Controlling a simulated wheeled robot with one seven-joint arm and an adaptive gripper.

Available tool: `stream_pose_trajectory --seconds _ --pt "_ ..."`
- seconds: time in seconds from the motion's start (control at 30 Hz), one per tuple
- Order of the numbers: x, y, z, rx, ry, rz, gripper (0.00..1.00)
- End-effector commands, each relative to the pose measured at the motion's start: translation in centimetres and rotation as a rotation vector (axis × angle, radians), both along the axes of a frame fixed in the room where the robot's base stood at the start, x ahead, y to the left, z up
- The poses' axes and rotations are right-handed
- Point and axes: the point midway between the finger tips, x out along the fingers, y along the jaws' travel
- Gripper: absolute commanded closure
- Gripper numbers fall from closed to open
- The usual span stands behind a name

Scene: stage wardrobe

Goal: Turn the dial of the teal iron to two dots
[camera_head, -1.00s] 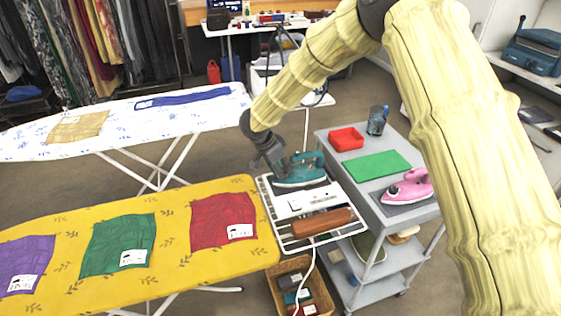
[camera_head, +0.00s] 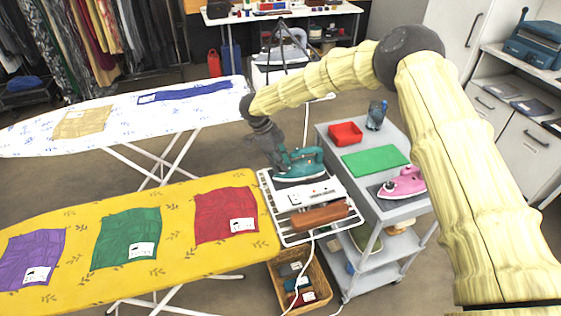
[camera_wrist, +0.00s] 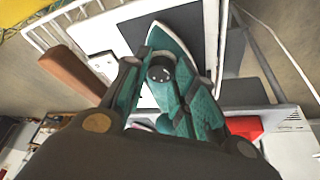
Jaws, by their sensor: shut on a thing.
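The teal iron (camera_head: 302,163) rests on the white rack at the right end of the yellow ironing board, its nose to the right. My gripper (camera_head: 279,150) reaches down to the iron's left end. In the wrist view the iron's dial (camera_wrist: 160,73) is a small black disc with pale dots. My gripper (camera_wrist: 162,82) has its fingers on either side of the dial and looks shut on it. The fingers hide part of the iron. The dots are too small to read the setting.
A brown block (camera_head: 319,216) lies on the rack (camera_head: 275,225). To the right, a grey cart (camera_head: 398,207) bears a red tray (camera_head: 345,133), a green mat (camera_head: 375,160) and a pink iron (camera_head: 404,184).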

Motion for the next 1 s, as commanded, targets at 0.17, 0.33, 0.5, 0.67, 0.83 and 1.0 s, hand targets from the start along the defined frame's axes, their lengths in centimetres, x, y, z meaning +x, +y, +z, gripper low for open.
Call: stream_pose_trajectory --seconds 0.17,0.33,0.5,0.67,0.83,1.0 --pt "0.12 -0.05 -0.02 0.002 0.0 -0.111 0.97" --pt "0.13 -0.08 -0.03 0.001 0.001 -0.182 0.97" --pt "0.19 -0.1 -0.01 0.001 -0.001 -0.221 0.97" --pt "0.19 -0.11 -0.02 0.001 0.0 -0.233 0.97" --pt "0.18 -0.11 -0.03 0.0 0.0 -0.233 0.97" --pt "0.16 -0.1 -0.03 0.0 0.0 -0.233 0.72"
